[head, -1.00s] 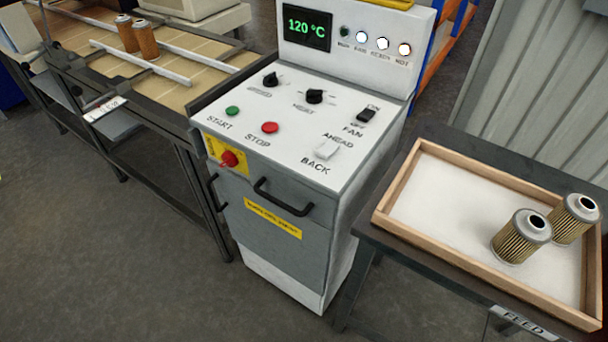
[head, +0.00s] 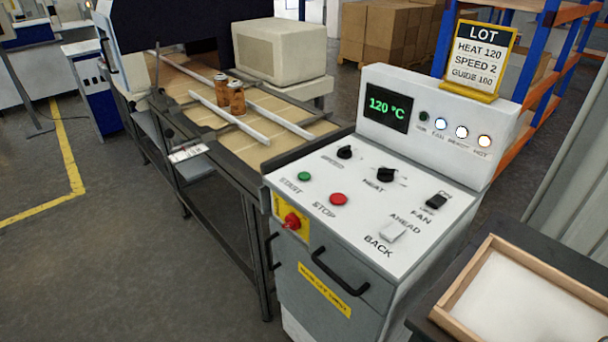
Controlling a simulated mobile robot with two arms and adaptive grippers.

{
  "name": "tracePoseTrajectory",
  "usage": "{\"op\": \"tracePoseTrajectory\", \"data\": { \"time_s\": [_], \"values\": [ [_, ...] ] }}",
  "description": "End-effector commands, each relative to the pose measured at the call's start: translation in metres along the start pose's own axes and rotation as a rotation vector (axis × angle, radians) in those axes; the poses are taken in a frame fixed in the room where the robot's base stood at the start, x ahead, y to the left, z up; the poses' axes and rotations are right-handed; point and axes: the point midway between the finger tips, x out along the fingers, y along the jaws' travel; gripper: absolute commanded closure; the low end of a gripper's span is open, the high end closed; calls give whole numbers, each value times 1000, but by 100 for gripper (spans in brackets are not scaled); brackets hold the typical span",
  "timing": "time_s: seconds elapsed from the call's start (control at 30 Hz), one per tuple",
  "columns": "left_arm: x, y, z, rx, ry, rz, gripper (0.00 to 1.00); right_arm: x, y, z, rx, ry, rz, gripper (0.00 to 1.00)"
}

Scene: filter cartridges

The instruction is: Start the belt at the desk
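The control desk (head: 355,235) stands in the middle of the head view with a white sloped panel. On the panel are a green START button (head: 304,176), a red STOP button (head: 338,199), a SPEED knob (head: 344,152), a HEAT knob (head: 386,174), a black FAN switch (head: 437,200) and a white AHEAD/BACK switch (head: 393,232). The display (head: 386,107) reads 120 °C. Several lamps sit beside it; the RUN lamp (head: 424,117) looks dark and the others are lit. The belt (head: 190,85) carries two orange-brown cartridges (head: 229,94) between white guide rails. Neither gripper is in view.
A LOT sign (head: 481,58) reads HEAT 120, SPEED 2, GUIDE 100. A red knob (head: 292,221) on yellow and a black handle (head: 340,272) are on the desk front. A wooden-rimmed tray (head: 462,289) is at lower right. The floor at left is clear.

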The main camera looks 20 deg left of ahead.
Motion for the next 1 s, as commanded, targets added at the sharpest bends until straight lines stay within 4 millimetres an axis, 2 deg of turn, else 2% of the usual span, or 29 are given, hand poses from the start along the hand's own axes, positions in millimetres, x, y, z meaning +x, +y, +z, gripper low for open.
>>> {"op": "tracePoseTrajectory", "data": {
  "time_s": [0.07, 0.63, 1.0],
  "values": [
    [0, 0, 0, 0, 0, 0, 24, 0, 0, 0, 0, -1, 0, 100],
    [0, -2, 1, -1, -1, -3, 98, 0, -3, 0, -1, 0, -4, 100],
    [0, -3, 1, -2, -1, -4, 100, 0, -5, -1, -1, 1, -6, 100]
  ]
}}
